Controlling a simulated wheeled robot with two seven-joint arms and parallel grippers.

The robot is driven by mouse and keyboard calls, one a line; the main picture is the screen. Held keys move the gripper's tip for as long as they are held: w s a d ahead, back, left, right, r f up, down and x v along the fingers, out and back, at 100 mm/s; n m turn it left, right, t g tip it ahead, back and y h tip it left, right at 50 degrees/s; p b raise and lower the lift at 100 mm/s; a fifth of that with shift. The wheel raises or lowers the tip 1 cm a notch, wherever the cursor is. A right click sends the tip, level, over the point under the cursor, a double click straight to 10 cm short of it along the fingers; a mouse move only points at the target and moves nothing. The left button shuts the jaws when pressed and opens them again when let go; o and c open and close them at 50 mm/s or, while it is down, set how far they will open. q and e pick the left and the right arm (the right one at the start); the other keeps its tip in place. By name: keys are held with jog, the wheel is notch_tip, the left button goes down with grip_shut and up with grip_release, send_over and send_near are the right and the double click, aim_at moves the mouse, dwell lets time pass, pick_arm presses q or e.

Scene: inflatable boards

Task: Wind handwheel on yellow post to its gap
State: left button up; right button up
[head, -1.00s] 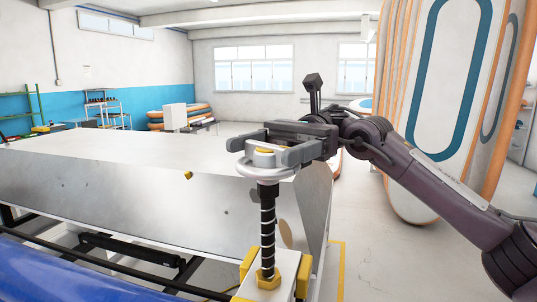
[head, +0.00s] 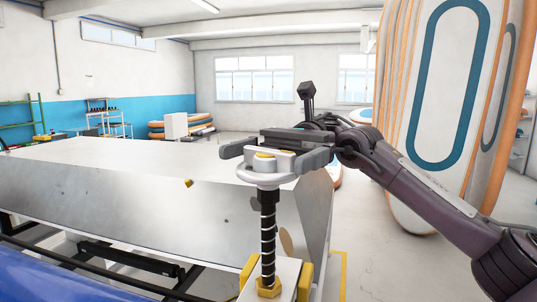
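The handwheel (head: 266,178) is a pale grey wheel with a yellow cap on top of a dark threaded spindle (head: 268,222). The spindle stands upright from a white post block (head: 272,288) with yellow side pieces and a yellow nut at its foot. My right gripper (head: 275,154) reaches in from the right at wheel height. Its two grey fingers are spread wide, one left and one right of the wheel's top, with clear space between finger and hub. Whether a finger touches the rim cannot be told. My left gripper is not in view. No gap marking on the post can be made out.
A large metal-topped table (head: 120,165) fills the left, close behind the wheel. A blue sheet (head: 60,285) lies at the lower left. Tall inflatable boards (head: 445,100) stand at the right. The floor (head: 380,265) right of the post is clear.

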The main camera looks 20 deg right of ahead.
jog(key=shift+w+d, duration=0.35)
jog(key=shift+d, duration=0.1)
jog(key=b+v, duration=0.2)
jog(key=v, duration=0.4)
jog(key=shift+w+d, duration=0.2)
jog(key=shift+d, duration=0.1)
jog(key=shift+o, duration=0.2)
